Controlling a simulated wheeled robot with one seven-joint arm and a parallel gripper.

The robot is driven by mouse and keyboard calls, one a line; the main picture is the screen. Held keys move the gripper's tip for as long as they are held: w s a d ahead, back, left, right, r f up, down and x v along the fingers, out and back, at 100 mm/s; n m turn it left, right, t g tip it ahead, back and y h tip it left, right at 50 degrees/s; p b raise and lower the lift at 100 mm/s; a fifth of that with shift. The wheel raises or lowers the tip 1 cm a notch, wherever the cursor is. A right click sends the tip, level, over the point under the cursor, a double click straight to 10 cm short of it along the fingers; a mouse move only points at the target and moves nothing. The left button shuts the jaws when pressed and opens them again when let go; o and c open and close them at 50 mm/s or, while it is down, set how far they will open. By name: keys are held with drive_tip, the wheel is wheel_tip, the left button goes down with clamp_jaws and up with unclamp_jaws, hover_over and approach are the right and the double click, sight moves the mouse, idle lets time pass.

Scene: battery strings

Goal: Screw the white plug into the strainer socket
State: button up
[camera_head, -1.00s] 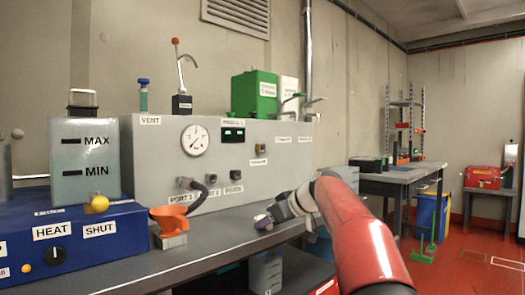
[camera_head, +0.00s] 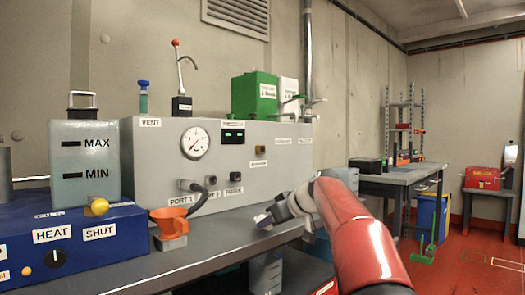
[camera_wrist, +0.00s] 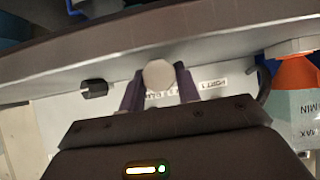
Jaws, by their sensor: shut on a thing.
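My gripper (camera_head: 263,219) is over the grey bench, in front of the grey panel box and toward its right. In the wrist view my gripper (camera_wrist: 159,82) is shut on the white plug (camera_wrist: 158,73), whose round pale face shows between the dark fingers. A small black fitting (camera_head: 236,176) sits on the panel front above a label too small to read surely. A dark fitting (camera_wrist: 94,89) also shows left of the plug in the wrist view. I cannot tell for certain which fitting is the strainer socket. The plug is apart from these fittings.
The panel box (camera_head: 265,155) carries a gauge (camera_head: 195,142) and a hose at PORT 1. An orange funnel (camera_head: 170,220) stands on the bench left of my gripper. A blue heater unit (camera_head: 70,245) is at the far left. The bench between funnel and gripper is clear.

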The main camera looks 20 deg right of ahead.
drive_tip(key=shift+r+p, duration=1.45)
drive_tip(key=shift+r, duration=0.8)
